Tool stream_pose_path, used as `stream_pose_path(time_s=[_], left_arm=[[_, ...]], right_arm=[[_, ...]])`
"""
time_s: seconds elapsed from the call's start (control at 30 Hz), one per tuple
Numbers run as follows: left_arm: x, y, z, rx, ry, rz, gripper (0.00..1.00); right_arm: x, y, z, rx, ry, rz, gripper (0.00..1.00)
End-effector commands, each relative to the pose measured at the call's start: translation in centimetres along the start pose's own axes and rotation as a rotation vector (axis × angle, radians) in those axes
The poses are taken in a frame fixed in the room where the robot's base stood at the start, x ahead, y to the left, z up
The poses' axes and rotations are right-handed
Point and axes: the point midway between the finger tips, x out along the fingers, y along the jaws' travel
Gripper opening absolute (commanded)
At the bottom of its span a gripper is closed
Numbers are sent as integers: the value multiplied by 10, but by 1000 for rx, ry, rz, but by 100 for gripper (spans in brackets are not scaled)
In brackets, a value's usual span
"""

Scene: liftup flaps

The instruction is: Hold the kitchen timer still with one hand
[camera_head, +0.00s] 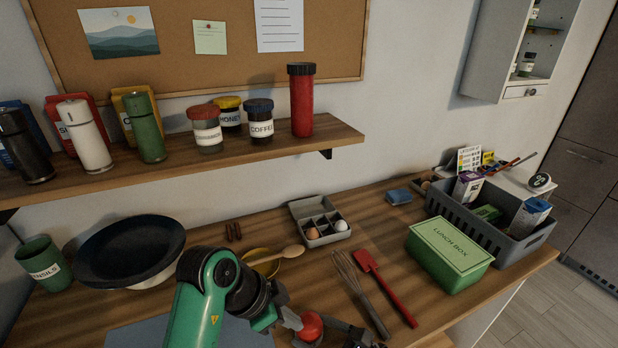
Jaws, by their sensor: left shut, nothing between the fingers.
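A round red object (309,326), which looks like the kitchen timer, is at the bottom of the view near the counter's front. My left gripper (291,319) reaches in from the left with its light grey tip right beside the red object. This gripper is shut with nothing between its fingers; whether it touches the red object I cannot tell. Dark mechanical parts just right of the red object, at the bottom edge, may be my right gripper (362,337); their jaw state is unclear.
A whisk (361,292) and red spatula (385,287) lie right of the red object. Behind are a wooden spoon (278,256) and egg box (319,224). A green lunch box (448,256) and grey basket (480,235) stand right. A dark bowl (130,250) stands left.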

Motion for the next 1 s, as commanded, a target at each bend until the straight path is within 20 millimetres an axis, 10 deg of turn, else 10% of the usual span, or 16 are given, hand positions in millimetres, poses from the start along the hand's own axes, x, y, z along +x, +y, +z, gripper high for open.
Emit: stream_pose_path(time_s=[1.0], left_arm=[[28, -1, 12, 1, 1, 0, 0]], right_arm=[[0, 0, 0, 1, 1, 2, 26]])
